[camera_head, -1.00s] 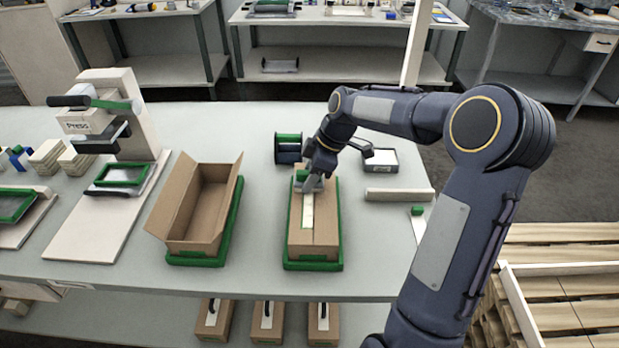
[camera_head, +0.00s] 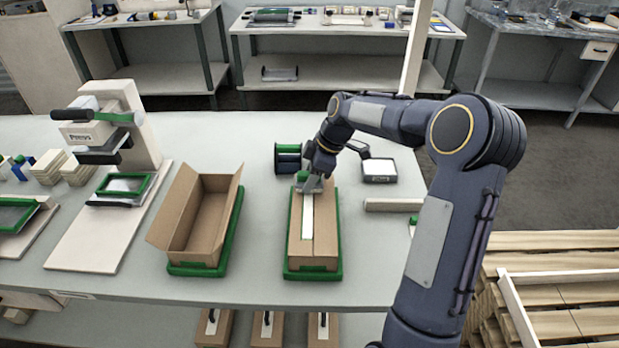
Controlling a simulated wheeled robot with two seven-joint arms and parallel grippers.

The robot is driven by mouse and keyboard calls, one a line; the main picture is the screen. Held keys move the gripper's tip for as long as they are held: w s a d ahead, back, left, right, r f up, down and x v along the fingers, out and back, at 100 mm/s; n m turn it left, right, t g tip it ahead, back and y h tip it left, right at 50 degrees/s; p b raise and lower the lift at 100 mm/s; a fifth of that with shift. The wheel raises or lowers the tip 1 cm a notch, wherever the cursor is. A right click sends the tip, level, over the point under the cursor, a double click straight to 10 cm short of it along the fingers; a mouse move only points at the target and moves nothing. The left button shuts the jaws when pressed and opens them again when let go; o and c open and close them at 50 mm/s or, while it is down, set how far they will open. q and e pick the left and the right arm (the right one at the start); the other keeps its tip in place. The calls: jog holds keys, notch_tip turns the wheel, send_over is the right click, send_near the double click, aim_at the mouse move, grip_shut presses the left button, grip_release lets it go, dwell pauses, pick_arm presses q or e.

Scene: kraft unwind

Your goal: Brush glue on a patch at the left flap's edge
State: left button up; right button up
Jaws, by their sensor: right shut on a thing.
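A closed brown cardboard box (camera_head: 325,225) sits on a green-rimmed tray (camera_head: 312,276), with a narrow white strip (camera_head: 307,218) along the middle of its top. My right gripper (camera_head: 312,182) is at the far end of this box, low over its top, at the strip's far end. It is shut on a small tool whose green part (camera_head: 301,176) shows beside the fingers; the fingers hide most of it. An open brown box (camera_head: 208,215) with raised flaps stands on another green tray (camera_head: 196,270) to the left. My left gripper is out of view.
A small dark-framed tray (camera_head: 379,170) and a pale bar (camera_head: 393,205) lie to the right. A press (camera_head: 115,125) stands at the left. Bare table lies between the boxes.

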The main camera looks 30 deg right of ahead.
jog(key=shift+r+p, duration=2.15)
jog(key=shift+r, duration=0.95)
jog(key=shift+f, duration=0.1)
